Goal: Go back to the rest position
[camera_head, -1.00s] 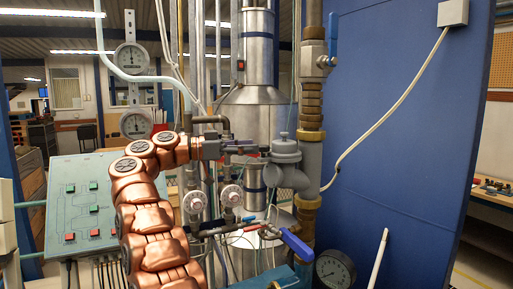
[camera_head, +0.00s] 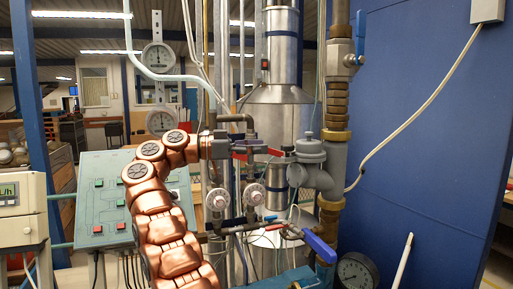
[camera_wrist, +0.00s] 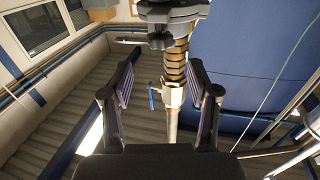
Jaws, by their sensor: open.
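My copper-coloured arm (camera_head: 165,225) rises from the bottom of the head view and bends right at the top. My gripper (camera_head: 283,152) points right, in front of the pipes and close to a grey valve body (camera_head: 311,152); the overlap hides whether they touch. In the wrist view, my gripper (camera_wrist: 160,82) has its two dark fingers spread wide apart with nothing between the pads. Beyond them are a brass-ringed pipe (camera_wrist: 175,65) and a blue-handled valve (camera_wrist: 172,95).
A sloped button panel (camera_head: 108,205) and a box with a display (camera_head: 20,205) stand left. Knobs (camera_head: 217,199), a blue-handled lever (camera_head: 318,245) and a gauge (camera_head: 357,272) lie below my gripper. A blue wall panel (camera_head: 430,130) fills the right.

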